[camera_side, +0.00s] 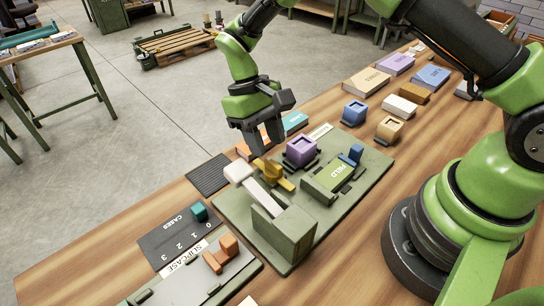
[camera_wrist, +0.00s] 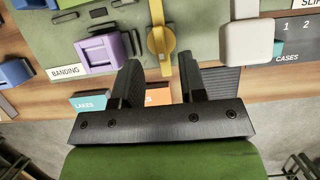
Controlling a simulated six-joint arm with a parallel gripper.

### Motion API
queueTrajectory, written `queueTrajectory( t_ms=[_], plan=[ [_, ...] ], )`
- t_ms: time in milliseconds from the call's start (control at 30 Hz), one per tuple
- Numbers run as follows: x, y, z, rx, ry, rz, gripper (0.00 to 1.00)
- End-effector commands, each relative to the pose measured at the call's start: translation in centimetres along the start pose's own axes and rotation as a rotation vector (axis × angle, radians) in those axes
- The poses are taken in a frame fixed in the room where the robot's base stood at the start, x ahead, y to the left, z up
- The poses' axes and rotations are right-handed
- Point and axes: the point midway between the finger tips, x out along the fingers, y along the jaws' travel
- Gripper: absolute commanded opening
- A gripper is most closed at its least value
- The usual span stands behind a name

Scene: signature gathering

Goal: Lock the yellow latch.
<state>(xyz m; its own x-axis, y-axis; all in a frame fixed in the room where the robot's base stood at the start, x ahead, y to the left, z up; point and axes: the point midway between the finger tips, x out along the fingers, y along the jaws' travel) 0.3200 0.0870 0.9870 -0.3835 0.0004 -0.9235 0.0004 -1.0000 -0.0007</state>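The yellow latch (camera_side: 284,184) is mounted on the green board (camera_side: 345,205) in the side view, between a white-ended lever and a purple block. In the wrist view the yellow latch (camera_wrist: 161,38) is a bar with a round hub, running up and down the picture. My gripper (camera_side: 262,148) is above the latch's far end, pointing down. In the wrist view my gripper (camera_wrist: 160,64) is open, with one finger on each side of the latch's lower end. Nothing is held. I cannot tell whether either finger touches the latch.
The white-ended lever (camera_side: 238,172) lies close left of the latch, and the purple block (camera_side: 301,150) close right. A green FIELD box (camera_side: 330,178) and a tall green block (camera_side: 283,234) stand on the board. The CASES panel (camera_side: 172,240) is at the left.

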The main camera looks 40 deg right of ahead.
Motion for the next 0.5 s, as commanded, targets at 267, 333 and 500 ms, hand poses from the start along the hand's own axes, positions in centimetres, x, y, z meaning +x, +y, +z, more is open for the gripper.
queueTrajectory(
  t_ms=[267,333,500],
  plan=[
    [3.9,0.0,0.0,0.0,-0.002,0.0,0.38],
    [4.2,0.0,0.0,-0.001,0.0,0.0,0.38],
    [4.4,0.0,0.0,0.001,0.001,-0.001,0.38]
  ],
)
